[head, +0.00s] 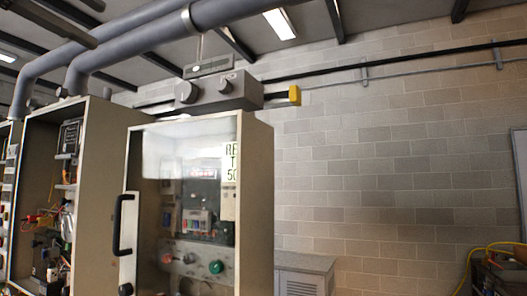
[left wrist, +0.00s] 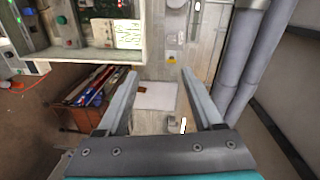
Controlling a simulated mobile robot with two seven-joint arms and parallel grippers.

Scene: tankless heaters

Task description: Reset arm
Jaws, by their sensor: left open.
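My left gripper (left wrist: 160,76) shows in the left wrist view with its two fingers spread wide apart. Nothing is between the fingers; behind the gap lie a pale wall and a white panel (left wrist: 156,96). In the head view I cannot clearly make out either gripper. My right gripper is in neither view. A cabinet (head: 255,190) with a glass door stands at the centre left of the head view, its door looking shut. The door has a black handle (head: 122,225). A green button (head: 216,267) and a red button (head: 166,258) sit low on its front.
An open cabinet (head: 95,160) with wiring stands left of the glass-door one. Thick grey pipes (head: 150,40) run overhead. A grey box (head: 215,92) sits on top. The block wall (head: 390,170) at right is mostly bare. A yellow hose (head: 465,270) is at lower right.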

